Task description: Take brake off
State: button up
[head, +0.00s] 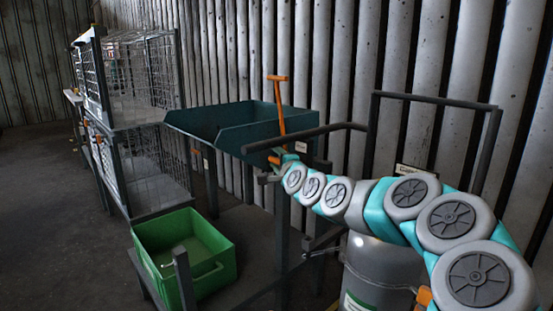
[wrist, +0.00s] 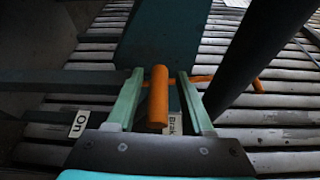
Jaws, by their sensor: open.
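My gripper (wrist: 159,76) is open, with its two pale green fingers on either side of an orange handle (wrist: 157,100) in the wrist view. A gap shows between the handle and each finger. A label beside the right finger, partly hidden, seems to read "Brake" (wrist: 173,124). An "On" label (wrist: 79,124) is at the left. In the head view my gripper (head: 272,166) is at the front of the teal hopper, near the foot of a tall orange lever (head: 280,110). The orange handle is hard to make out there.
A dark bar (head: 300,138) runs just above my gripper in the head view. A green bin (head: 185,262) stands low at the left, below the teal hopper (head: 215,118). A wire cage (head: 150,85) stands behind it. A grey cylinder (head: 380,268) is below my arm.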

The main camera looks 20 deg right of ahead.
jog(key=s+b, duration=0.1)
jog(key=s, duration=0.6)
jog(key=shift+s+r, duration=0.15)
jog(key=shift+s, duration=0.2)
jog(key=shift+a, duration=0.1)
